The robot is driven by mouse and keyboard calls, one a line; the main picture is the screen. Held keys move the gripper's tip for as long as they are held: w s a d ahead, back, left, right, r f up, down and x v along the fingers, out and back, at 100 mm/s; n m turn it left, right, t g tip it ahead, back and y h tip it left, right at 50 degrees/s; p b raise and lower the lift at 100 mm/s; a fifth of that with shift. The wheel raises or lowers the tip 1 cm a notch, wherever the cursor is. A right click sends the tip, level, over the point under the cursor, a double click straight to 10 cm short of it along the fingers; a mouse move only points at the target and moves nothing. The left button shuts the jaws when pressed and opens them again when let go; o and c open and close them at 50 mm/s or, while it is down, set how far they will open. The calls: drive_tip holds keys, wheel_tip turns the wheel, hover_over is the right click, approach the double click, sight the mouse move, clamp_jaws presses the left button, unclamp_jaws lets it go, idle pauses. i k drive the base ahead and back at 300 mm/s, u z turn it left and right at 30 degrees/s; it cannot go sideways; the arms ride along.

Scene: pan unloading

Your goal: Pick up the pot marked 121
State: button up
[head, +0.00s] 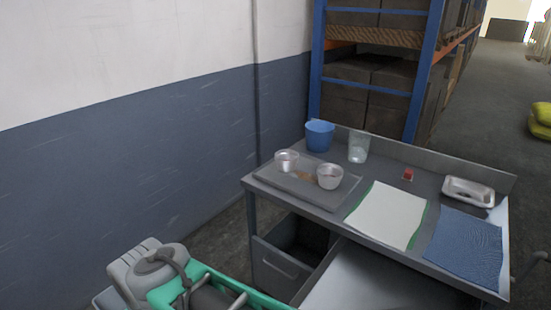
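Two small pale, silvery pots stand on a flat grey pan at the left end of the workbench. One pot (287,161) is at the back left of the pan (301,194); the other pot (330,176) is at its right side. They stand apart, both upright. No marking is legible on either, so I cannot tell which is 121. A brown patch (303,175) lies on the pan between them. My gripper is not in view.
Behind the pan on the bench (400,157) stand a blue bucket (320,136) and a clear beaker (358,148). To the right are a white mat (388,214), a red cube (408,174), a metal dish (468,191) and a blue cloth (465,243). A wall is at left.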

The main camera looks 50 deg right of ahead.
sight(287, 162)
drive_tip(key=z, duration=0.55)
drive_tip(key=i, duration=1.05)
drive_tip(key=z, duration=0.8)
drive_tip(key=i, duration=0.6)
drive_tip(key=u, duration=0.05)
